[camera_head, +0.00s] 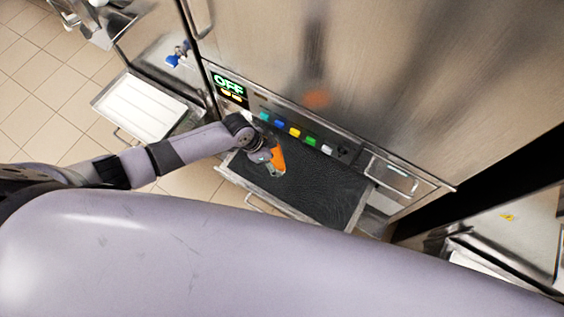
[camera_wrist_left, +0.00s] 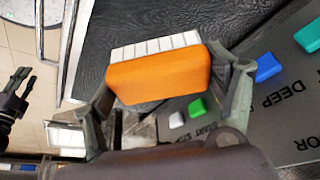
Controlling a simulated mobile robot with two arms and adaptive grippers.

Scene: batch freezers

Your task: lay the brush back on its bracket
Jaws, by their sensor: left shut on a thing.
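The brush, an orange block (camera_head: 279,158) with white segments along one side, is in my left gripper (camera_head: 270,162) over the dark shelf at the machine's front. In the left wrist view the brush (camera_wrist_left: 158,78) sits between the two fingers of my left gripper (camera_wrist_left: 165,72), which are shut on its ends. I cannot make out the bracket in either view.
A dark ribbed shelf (camera_head: 322,187) with a metal rim lies below the panel. Coloured buttons (camera_head: 295,132) and a lit OFF display (camera_head: 229,85) are close behind the gripper. A white tray (camera_head: 143,104) stands left. The steel front (camera_head: 400,80) rises behind.

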